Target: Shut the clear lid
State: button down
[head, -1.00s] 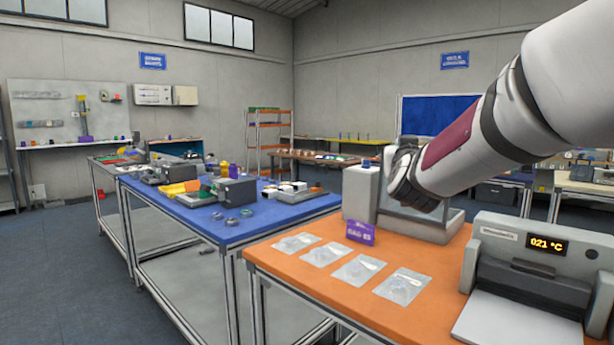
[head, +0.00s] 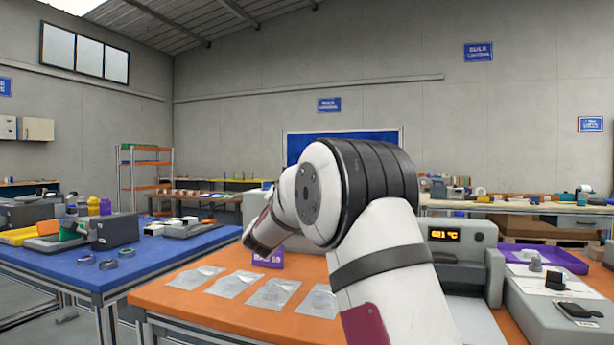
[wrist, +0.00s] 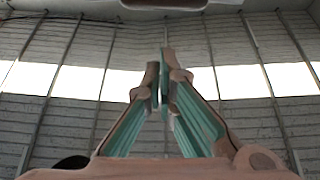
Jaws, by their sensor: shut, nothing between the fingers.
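My gripper (wrist: 165,85) shows in the wrist view with its teal-sided fingers drawn together and nothing between them. It points at the ceiling and windows, with no lid or work surface near the fingertips. In the head view my arm crosses the middle and the gripper itself cannot be made out. The clear lid cannot be seen now. Part of a pale grey housing (head: 254,203) shows behind my arm at the back of the orange table (head: 170,296); its clear-walled part is hidden by my arm.
Several clear bags (head: 272,293) lie along the orange table's front, near a purple sign (head: 268,259). A grey machine with a lit display (head: 458,235) stands right of my arm. A purple tray (head: 545,259) is farther right. A blue table (head: 150,252) with parts stands left.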

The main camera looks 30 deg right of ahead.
jog(key=w+d+b, duration=0.1)
jog(key=w+d, duration=0.3)
jog(key=d, duration=0.1)
jog(key=shift+d+r, duration=0.25)
jog(key=shift+r, duration=0.05)
jog(key=shift+w+d+r+p, duration=0.1)
jog(key=shift+p, duration=0.2)
